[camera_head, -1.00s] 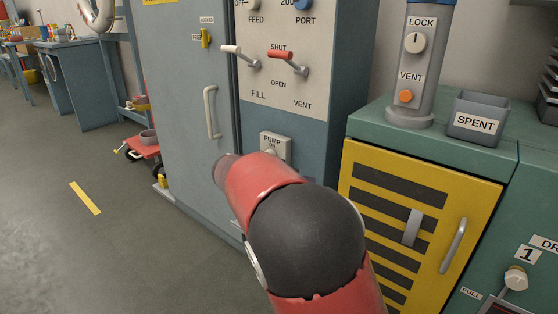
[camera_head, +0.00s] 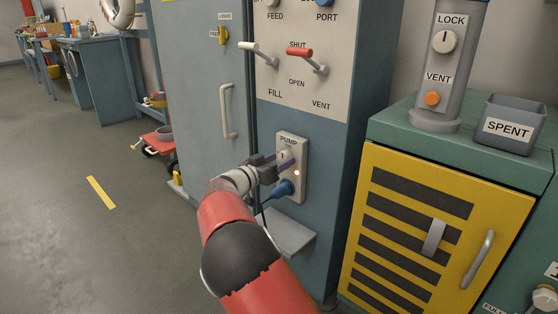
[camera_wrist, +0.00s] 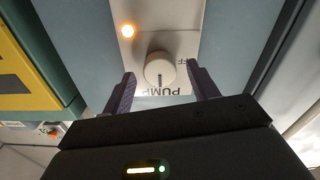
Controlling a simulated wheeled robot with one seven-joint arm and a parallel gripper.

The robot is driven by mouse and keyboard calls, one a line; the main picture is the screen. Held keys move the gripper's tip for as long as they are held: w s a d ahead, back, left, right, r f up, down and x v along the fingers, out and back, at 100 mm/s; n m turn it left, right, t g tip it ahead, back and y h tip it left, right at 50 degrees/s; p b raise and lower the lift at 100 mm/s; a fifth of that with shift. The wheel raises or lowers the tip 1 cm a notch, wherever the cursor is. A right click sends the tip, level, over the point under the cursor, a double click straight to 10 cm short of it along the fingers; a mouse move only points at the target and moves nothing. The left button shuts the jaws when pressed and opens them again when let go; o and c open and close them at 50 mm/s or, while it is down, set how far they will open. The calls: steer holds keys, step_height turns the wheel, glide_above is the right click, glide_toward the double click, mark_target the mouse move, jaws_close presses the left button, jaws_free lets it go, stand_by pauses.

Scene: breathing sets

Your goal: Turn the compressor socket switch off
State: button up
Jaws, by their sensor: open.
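The socket labelled PUMP is a pale plate (camera_head: 293,188) low on the blue-grey cabinet front. Its round white switch knob (camera_wrist: 159,68) shows in the wrist view, with its dark mark toward the PUMP lettering. Part of an OFF label shows at the knob's right there. A lamp (camera_wrist: 128,31) on the plate glows orange; it also shows in the head view (camera_head: 297,173).
Above are a white-handled lever (camera_head: 258,52) and a red-handled lever (camera_head: 306,60). A grey ledge (camera_head: 287,235) juts out below the socket. A yellow striped door (camera_head: 430,220) stands to the right. Open floor (camera_head: 70,240) lies left.

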steer(key=shift+w+d, duration=0.15)
steer(key=shift+w, duration=0.05)
steer(key=c, duration=1)
